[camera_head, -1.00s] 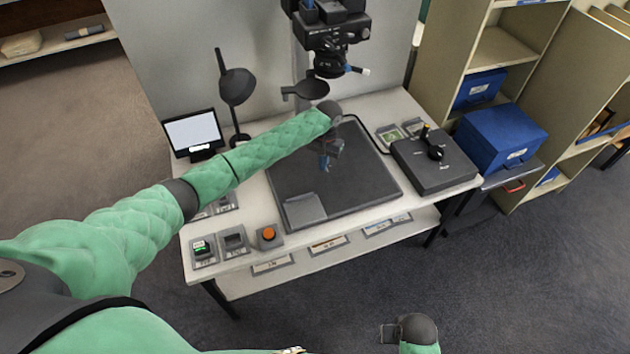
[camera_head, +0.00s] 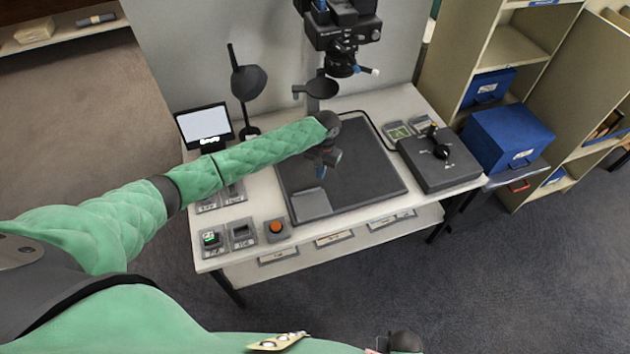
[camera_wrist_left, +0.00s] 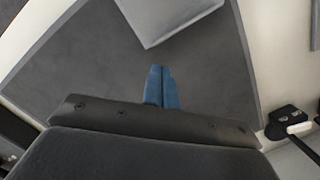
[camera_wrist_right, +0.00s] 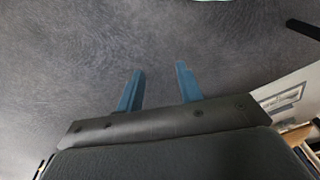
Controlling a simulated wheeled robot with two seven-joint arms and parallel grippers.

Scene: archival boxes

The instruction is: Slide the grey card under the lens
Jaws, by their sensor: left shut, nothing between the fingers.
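The grey card (camera_head: 312,203) lies flat near the front left corner of the dark board (camera_head: 365,190) on the white table. The camera with its lens (camera_head: 342,66) hangs above the back of the board. My left gripper (camera_head: 325,168) is shut and empty, pointing down over the board just behind the card. In the left wrist view the closed blue fingertips (camera_wrist_left: 161,69) show apart from the card's pale corner (camera_wrist_left: 165,20); their height above the board is unclear. My right gripper (camera_wrist_right: 158,78) is open and empty over the carpet, mostly cut off at the head view's bottom edge.
A dark control box (camera_head: 440,160) with a knob stands right of the board. An orange button (camera_head: 276,228) and small labelled trays sit at the front left. A small screen (camera_head: 204,126) and a black lamp (camera_head: 247,82) stand at the back left. Blue boxes (camera_head: 508,138) are at right.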

